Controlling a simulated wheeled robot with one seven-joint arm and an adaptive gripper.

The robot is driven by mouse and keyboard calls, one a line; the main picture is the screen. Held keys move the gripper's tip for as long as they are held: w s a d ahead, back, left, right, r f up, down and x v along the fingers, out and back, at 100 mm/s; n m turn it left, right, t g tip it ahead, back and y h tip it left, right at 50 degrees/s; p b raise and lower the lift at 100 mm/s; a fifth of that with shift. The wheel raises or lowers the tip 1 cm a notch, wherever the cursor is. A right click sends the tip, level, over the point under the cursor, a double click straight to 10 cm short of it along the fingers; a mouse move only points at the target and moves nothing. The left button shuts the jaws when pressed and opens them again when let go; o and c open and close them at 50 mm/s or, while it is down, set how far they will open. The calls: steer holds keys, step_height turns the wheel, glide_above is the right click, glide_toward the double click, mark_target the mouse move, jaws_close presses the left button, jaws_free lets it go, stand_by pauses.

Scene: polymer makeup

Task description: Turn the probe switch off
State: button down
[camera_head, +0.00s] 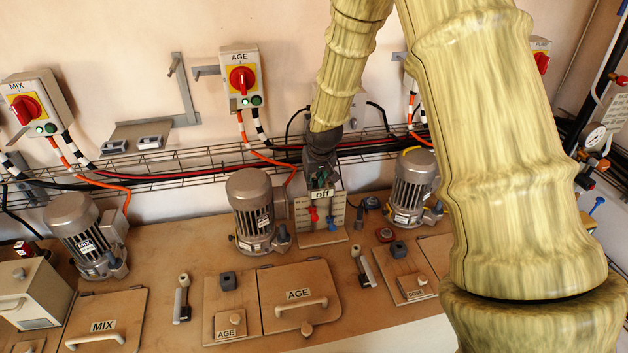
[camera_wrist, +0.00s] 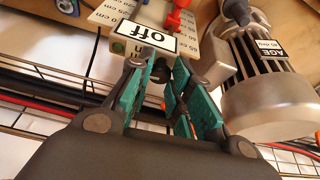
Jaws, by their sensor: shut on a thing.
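The probe switch (camera_wrist: 160,72) shows as a small dark knob between my fingertips in the wrist view. It sits just beside a white plate reading "off" (camera_wrist: 147,38). The plate also shows in the head view (camera_head: 321,194), just below my gripper (camera_head: 321,178). In the wrist view my gripper (camera_wrist: 162,68) has its teal finger pads closed in on the dark knob. The pads hide part of the knob, so its exact position is hard to see. Behind the plate stands a scale board (camera_head: 340,212) marked in cm, with red and blue sliders.
The AGE motor (camera_head: 255,208) stands close left of the switch, and another motor (camera_head: 412,185) stands to the right. A wire cable tray (camera_head: 190,163) runs along the wall behind. The AGE wall box (camera_head: 240,78) hangs above left. An AGE hatch (camera_head: 298,295) lies in front.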

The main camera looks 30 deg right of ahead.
steer(key=n, duration=0.1)
steer(key=n+y, duration=0.1)
steer(key=n, duration=0.1)
steer(key=n+y, duration=0.1)
steer(key=shift+w+d+r+n, duration=0.25)
steer(key=shift+d+r+n, duration=0.05)
steer(key=shift+d, duration=0.05)
steer(key=shift+n+y+p, duration=0.45)
steer(key=shift+n+y, duration=0.15)
steer(key=shift+n, duration=1.1)
steer(key=shift+w, duration=0.1)
steer(key=c, duration=1.3)
jaws_free()
steer(key=shift+o, duration=0.2)
steer(key=shift+f, duration=0.15)
steer(key=shift+s, duration=0.2)
steer(key=v, duration=1.2)
steer(key=shift+w, duration=0.35)
